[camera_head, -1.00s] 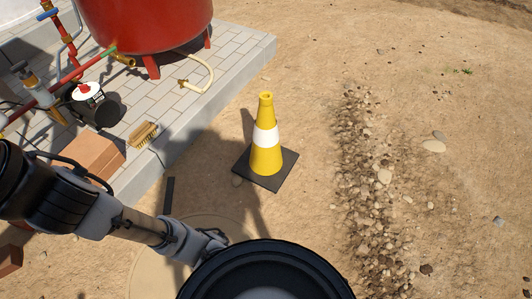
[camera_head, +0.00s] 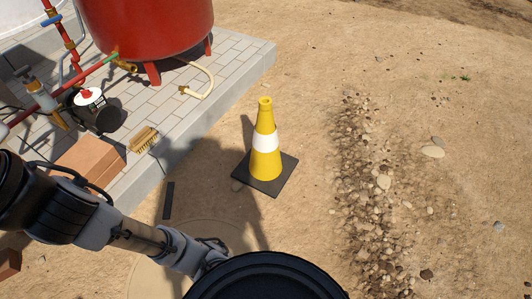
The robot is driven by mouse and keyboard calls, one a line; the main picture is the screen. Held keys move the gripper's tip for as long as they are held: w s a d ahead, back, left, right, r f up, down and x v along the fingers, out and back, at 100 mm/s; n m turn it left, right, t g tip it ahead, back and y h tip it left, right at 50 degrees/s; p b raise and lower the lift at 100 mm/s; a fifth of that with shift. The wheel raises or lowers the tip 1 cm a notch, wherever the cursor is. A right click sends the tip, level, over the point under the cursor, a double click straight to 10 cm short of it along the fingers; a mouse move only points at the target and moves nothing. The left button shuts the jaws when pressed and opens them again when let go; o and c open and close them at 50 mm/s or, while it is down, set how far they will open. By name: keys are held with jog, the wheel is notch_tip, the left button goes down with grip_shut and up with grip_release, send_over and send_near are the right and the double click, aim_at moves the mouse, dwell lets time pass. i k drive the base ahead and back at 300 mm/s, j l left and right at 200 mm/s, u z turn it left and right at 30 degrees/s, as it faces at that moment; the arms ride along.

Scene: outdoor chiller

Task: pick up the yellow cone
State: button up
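The yellow cone (camera_head: 265,163) has a broad white band and a square black base. It stands upright on the sandy ground near the middle of the head view, just right of the paved slab. My arm comes in from the left edge and runs down to the bottom middle. Its far end passes behind my own dark round body part at the bottom. My gripper cannot be made out in this view. Nothing touches the cone.
A raised paved slab (camera_head: 232,69) at upper left carries a red tank (camera_head: 150,25), a black pump (camera_head: 97,109), a brush (camera_head: 143,139) and a brick-coloured block (camera_head: 90,160). A strip of stones (camera_head: 372,190) lies right of the cone. Open sand lies further right.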

aim_at(265, 168)
jog(key=i+j+z, duration=0.2)
jog(key=i+j, duration=0.2)
jog(key=i, duration=0.25)
jog(key=i+j+z, duration=0.2)
jog(key=i+j, duration=0.3)
jog(key=i, duration=0.1)
